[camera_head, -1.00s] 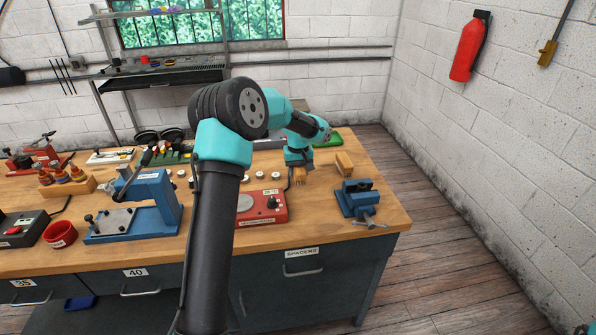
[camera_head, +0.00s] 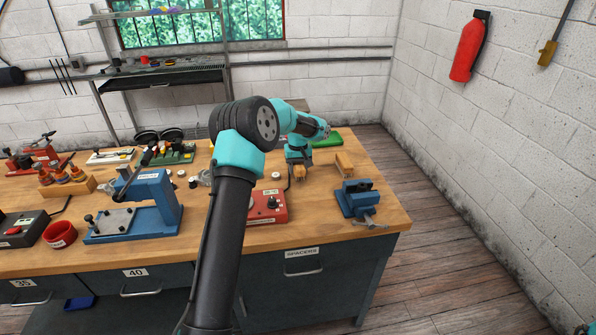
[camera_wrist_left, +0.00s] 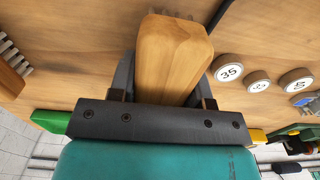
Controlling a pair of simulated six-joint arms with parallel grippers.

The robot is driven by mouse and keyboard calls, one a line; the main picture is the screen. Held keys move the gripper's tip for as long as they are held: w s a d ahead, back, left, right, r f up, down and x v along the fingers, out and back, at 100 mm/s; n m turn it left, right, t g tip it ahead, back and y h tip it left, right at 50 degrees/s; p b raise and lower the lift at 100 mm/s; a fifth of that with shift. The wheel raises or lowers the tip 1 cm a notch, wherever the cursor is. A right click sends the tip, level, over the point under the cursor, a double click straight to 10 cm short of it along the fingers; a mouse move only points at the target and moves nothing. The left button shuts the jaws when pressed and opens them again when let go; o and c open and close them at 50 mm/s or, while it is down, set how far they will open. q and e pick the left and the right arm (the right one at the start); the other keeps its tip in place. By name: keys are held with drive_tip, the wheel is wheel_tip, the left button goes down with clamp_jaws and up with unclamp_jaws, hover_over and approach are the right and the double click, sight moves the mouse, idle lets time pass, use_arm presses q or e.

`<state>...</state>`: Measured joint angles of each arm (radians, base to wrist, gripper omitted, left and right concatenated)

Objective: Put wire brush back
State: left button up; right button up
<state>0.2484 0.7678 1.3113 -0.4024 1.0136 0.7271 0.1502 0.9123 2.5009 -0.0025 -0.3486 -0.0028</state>
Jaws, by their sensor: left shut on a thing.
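My left gripper (camera_head: 298,166) is over the right part of the workbench, shut on a wooden wire brush (camera_head: 299,174). In the left wrist view the brush's wooden body (camera_wrist_left: 172,55) lies between the two fingers, with bristles just showing at its far end. I cannot tell whether the bristles touch the bench. A second wooden block (camera_head: 344,163) is on the bench to the right of the gripper; in the left wrist view a block with bristles (camera_wrist_left: 10,75) shows at the left edge. My right gripper is out of view.
A blue vise (camera_head: 358,199) stands in front, at the bench's right edge. A red device (camera_head: 266,207) is to the left of the gripper. Several round numbered pieces (camera_wrist_left: 229,72) lie near the held brush. A green thing (camera_head: 327,140) is behind it. Bare bench lies between block and vise.

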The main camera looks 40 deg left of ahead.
use_arm(q)
drive_tip(key=shift+f, duration=0.7)
drive_tip(key=shift+f, duration=0.1)
drive_tip(key=o, duration=0.9)
wheel_tip(320, 180, up, 12)
drive_tip(key=shift+r, duration=0.15)
idle(0.4)
